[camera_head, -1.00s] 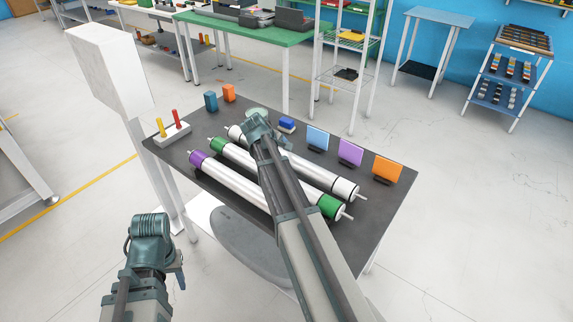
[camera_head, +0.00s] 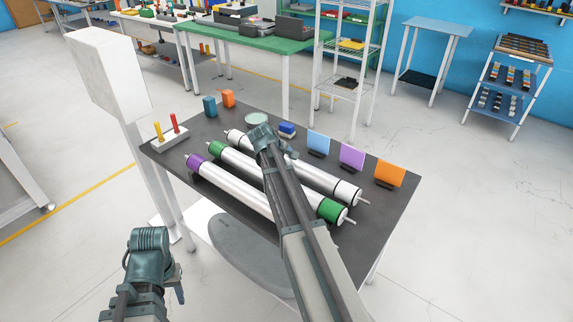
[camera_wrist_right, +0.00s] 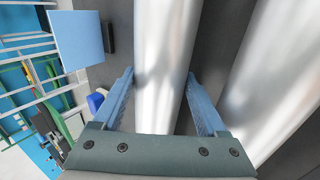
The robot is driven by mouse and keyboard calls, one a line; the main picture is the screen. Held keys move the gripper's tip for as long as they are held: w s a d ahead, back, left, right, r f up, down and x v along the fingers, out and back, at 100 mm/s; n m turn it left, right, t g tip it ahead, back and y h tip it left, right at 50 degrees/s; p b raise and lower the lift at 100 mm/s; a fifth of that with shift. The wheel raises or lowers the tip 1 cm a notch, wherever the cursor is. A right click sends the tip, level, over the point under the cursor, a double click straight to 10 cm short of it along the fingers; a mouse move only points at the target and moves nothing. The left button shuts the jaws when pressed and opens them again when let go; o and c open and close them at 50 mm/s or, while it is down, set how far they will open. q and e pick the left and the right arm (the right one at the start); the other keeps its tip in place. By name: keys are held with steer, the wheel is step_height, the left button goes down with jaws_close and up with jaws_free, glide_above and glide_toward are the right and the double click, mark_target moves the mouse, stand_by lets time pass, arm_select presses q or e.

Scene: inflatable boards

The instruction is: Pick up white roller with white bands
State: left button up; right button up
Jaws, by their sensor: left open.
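The white roller with white bands (camera_head: 318,179) is the farthest of three parallel rollers on the dark table, partly hidden by my right arm. My right gripper (camera_head: 264,140) is over it in the head view, with the fingers hidden there. In the right wrist view, the two blue fingers (camera_wrist_right: 158,82) are apart on either side of a shiny roller (camera_wrist_right: 162,60), with a gap visible at the left finger. This looks like the farthest roller. My left gripper (camera_head: 152,250) is away from the table at the lower left, its fingertips not clearly visible.
A green-banded roller (camera_head: 240,163) and a purple-banded roller (camera_head: 230,186) lie nearer on the table (camera_head: 385,215). Blue (camera_head: 318,142), purple (camera_head: 351,156) and orange (camera_head: 390,172) cards stand along the far edge. A peg block (camera_head: 172,140) stands at the left.

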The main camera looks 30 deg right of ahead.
mark_target(287, 158)
jaws_close()
stand_by(0.3)
step_height(287, 158, up, 10)
steer(key=p, duration=1)
